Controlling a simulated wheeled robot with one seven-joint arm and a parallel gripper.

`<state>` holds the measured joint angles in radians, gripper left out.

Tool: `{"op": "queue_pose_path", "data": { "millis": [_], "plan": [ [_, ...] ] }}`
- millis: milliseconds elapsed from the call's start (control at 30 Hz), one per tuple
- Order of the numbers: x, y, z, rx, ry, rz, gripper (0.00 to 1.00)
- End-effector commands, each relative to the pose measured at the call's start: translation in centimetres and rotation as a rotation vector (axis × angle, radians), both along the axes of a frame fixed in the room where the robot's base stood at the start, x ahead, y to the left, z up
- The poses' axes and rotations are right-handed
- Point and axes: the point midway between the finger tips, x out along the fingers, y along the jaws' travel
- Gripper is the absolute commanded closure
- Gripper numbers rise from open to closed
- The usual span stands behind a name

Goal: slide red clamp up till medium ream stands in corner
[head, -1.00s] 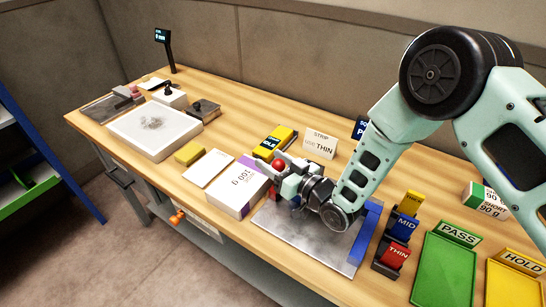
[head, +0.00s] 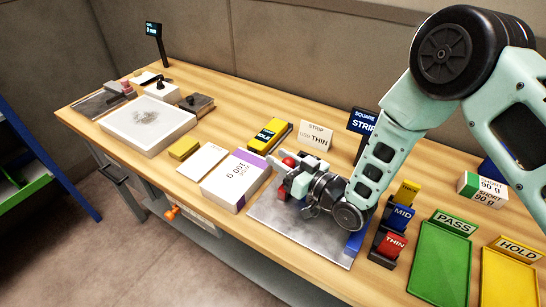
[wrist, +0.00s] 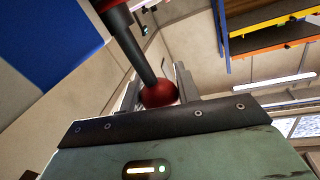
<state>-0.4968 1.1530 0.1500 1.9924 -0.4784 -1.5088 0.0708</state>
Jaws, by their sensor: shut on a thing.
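The red clamp shows as a red ball knob (head: 289,162) in the head view and as a red ball (wrist: 160,94) on a dark rod in the wrist view. My gripper (head: 286,172) is shut on this knob, above the far left part of the grey metal plate (head: 290,240). A white and purple ream marked 100 g (head: 235,182) lies flat left of the plate; I cannot tell whether it is the medium one. A blue corner fence (head: 355,243) stands at the plate's right side, partly hidden by my arm.
The THIN and MID block rack (head: 393,243), green PASS tray (head: 440,262) and yellow HOLD tray (head: 510,275) are to the right. The plate's front is clear.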

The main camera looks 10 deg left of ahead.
Motion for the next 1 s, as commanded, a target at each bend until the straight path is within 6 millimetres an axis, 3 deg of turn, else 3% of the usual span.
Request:
{"op": "queue_pose_path", "data": {
  "millis": [200, 233, 300, 667, 1000],
  "plan": [
    [0.0, -0.2, -0.1, -0.003, 0.003, -0.002, 1.00],
    [0.0, -0.2, -0.1, -0.003, 0.003, -0.002, 0.65],
    [0.0, -0.2, -0.1, -0.003, 0.003, -0.002, 0.47],
    [0.0, -0.1, 0.2, -0.001, 0.001, -0.001, 0.47],
    [0.1, -0.2, 4.7, 0.000, -0.003, -0.002, 0.47]
  ]
}}
